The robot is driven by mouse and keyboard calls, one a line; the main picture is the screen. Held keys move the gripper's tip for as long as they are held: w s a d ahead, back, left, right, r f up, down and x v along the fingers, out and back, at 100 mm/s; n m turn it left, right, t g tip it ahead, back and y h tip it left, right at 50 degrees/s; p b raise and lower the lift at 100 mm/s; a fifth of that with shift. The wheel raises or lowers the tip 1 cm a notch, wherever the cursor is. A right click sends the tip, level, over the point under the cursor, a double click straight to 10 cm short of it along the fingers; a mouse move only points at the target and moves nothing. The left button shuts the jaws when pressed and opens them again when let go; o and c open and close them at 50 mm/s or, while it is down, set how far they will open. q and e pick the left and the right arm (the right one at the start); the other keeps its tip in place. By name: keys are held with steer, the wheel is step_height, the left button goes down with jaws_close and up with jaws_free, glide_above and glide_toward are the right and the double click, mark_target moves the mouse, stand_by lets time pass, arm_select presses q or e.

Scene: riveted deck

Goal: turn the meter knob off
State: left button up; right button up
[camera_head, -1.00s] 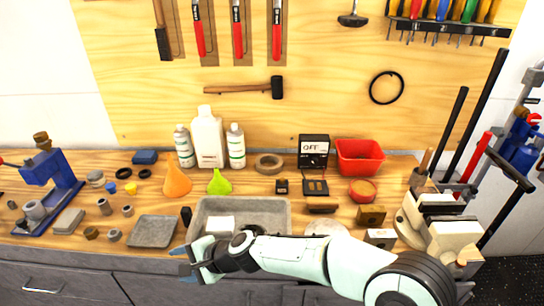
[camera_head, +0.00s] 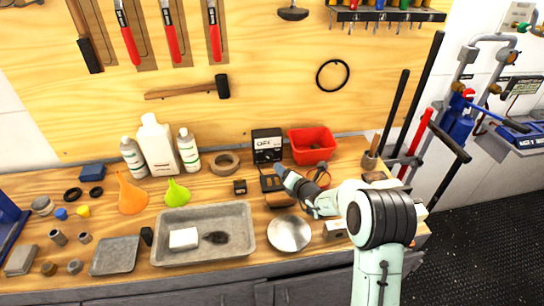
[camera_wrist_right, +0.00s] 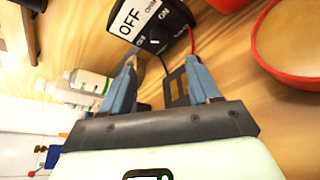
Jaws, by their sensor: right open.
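The meter (camera_head: 267,140) is a small black box with a white label reading OFF, standing at the back of the wooden bench against the board. In the right wrist view the meter (camera_wrist_right: 140,18) is tilted at the top, with OFF and ON lettering and a small dark knob (camera_wrist_right: 153,44) low on its face. Where the knob points is too small to tell. My right gripper (camera_head: 284,174) is just in front of the meter. In the wrist view its blue fingers (camera_wrist_right: 160,72) are apart and empty, short of the knob. My left gripper is not in view.
A red bin (camera_head: 313,158) stands right of the meter, and a red-rimmed bowl (camera_wrist_right: 300,40) is close to the right finger. A tape roll (camera_head: 225,163) and white bottles (camera_head: 158,150) stand left. A grey tray (camera_head: 205,250) and a metal bowl (camera_head: 289,240) lie nearer the front.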

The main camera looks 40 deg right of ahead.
mark_target(270, 158)
steer(key=p+x, duration=0.2)
steer(key=x, duration=0.8)
steer(key=shift+w+p, duration=0.35)
steer(key=shift+w, duration=0.1)
steer(key=shift+w+d+f, duration=0.1)
steer(key=shift+w+f, duration=0.2)
steer(key=shift+w, duration=0.3)
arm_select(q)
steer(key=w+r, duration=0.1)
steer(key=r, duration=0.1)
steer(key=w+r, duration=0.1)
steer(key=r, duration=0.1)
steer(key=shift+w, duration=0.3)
